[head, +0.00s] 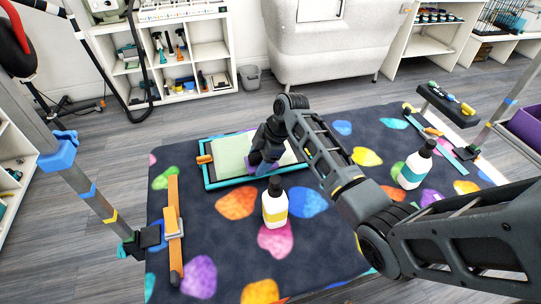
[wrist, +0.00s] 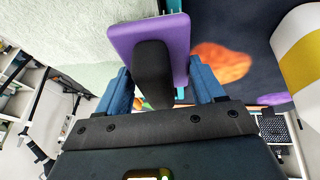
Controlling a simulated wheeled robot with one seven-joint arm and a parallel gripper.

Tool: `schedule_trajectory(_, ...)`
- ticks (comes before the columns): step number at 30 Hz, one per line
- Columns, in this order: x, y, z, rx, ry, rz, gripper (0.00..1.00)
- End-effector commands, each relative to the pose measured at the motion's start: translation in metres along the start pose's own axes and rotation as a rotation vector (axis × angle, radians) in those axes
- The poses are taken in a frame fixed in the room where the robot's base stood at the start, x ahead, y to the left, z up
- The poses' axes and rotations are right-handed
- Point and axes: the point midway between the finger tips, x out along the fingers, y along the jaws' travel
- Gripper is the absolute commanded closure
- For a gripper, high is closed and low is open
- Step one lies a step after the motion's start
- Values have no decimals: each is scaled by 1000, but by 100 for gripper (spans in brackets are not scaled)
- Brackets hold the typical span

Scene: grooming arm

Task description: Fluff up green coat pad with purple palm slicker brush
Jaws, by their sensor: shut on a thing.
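The pale green coat pad (head: 232,152) lies in a teal-edged tray (head: 208,182) on the dark patterned table mat. It also fills the upper left of the wrist view (wrist: 60,30). The purple slicker brush (wrist: 178,38) has a black handle (wrist: 152,75) between the two blue fingers of my gripper (wrist: 160,92), which is shut on it. In the head view my gripper (head: 262,165) is over the right part of the pad, and the arm hides much of the brush. The bristles are hidden, so I cannot tell whether they touch the pad.
A white bottle with a yellow band (head: 275,205) stands close in front of the gripper. A white bottle with a teal band (head: 415,166) stands farther right. An orange-handled tool (head: 173,225) lies at the left.

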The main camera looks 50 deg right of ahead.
Motion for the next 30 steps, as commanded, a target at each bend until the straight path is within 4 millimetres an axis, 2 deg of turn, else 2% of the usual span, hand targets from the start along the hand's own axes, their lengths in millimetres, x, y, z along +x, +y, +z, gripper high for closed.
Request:
schedule_trajectory(4,4,-1,-9,-1,-1,-2,61)
schedule_trajectory(13,6,0,-8,0,-1,-2,61)
schedule_trajectory(19,13,22,-5,0,-2,1,60)
schedule_trajectory(20,10,22,-6,1,-2,-1,60)
schedule_trajectory(21,8,21,-6,2,-1,-2,65)
schedule_trajectory(30,8,20,-7,1,-2,-5,65)
